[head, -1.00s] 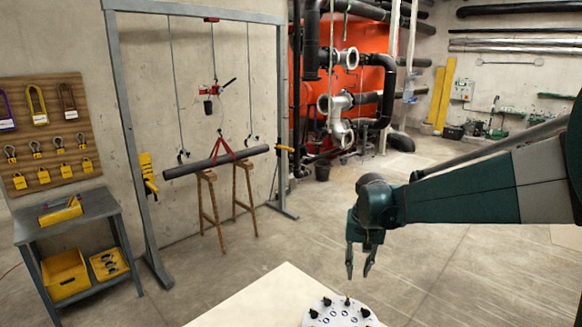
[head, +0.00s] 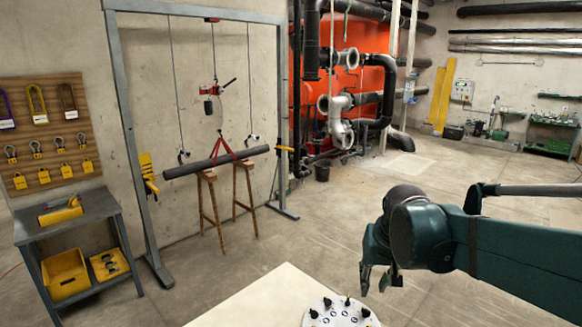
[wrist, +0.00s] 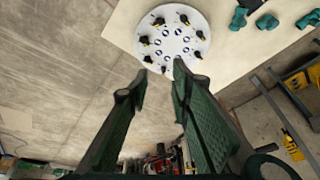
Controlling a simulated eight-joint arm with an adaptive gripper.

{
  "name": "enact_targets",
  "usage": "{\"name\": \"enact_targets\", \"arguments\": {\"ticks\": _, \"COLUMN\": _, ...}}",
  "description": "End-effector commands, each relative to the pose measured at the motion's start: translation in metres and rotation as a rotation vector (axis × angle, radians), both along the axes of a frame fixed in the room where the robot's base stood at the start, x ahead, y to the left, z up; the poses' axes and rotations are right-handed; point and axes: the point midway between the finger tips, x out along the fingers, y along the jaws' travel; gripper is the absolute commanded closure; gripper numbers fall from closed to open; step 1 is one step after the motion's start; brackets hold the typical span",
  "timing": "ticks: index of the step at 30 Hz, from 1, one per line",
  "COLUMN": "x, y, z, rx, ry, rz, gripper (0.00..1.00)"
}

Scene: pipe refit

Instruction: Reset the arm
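My arm, dark green with grey joints, reaches in from the right in the head view. My gripper (head: 376,284) points down, just right of and above a round white disc (head: 341,314) with several black knobs. In the wrist view my gripper (wrist: 161,82) has its two green fingers apart, with nothing between them. The disc (wrist: 171,41) shows beyond the fingertips there, with black knobs and yellow bits around its rim. The gripper appears clear of the disc and the table.
The pale table (head: 255,302) is at the bottom. A dark pipe (head: 215,162) hangs in a red sling above wooden trestles under a steel frame (head: 126,120). A grey cart (head: 72,224) holds yellow bins at left. Green objects (wrist: 266,21) lie on the table. Open floor lies behind.

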Motion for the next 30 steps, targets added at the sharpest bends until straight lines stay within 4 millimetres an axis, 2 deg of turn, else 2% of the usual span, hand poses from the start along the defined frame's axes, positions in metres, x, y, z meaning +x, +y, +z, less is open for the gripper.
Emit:
{"name": "enact_targets", "arguments": {"ticks": 1, "x": -0.009, "y": 0.0, "z": 0.001, "rx": -0.002, "ry": -0.01, "rz": 0.004, "gripper": 0.78}}
{"name": "enact_targets", "arguments": {"ticks": 15, "x": -0.075, "y": -0.001, "z": 0.007, "rx": -0.018, "ry": -0.111, "rz": 0.043, "gripper": 0.78}}
{"name": "enact_targets", "arguments": {"ticks": 30, "x": -0.14, "y": -0.002, "z": -0.004, "rx": -0.04, "ry": -0.217, "rz": 0.082, "gripper": 0.78}}
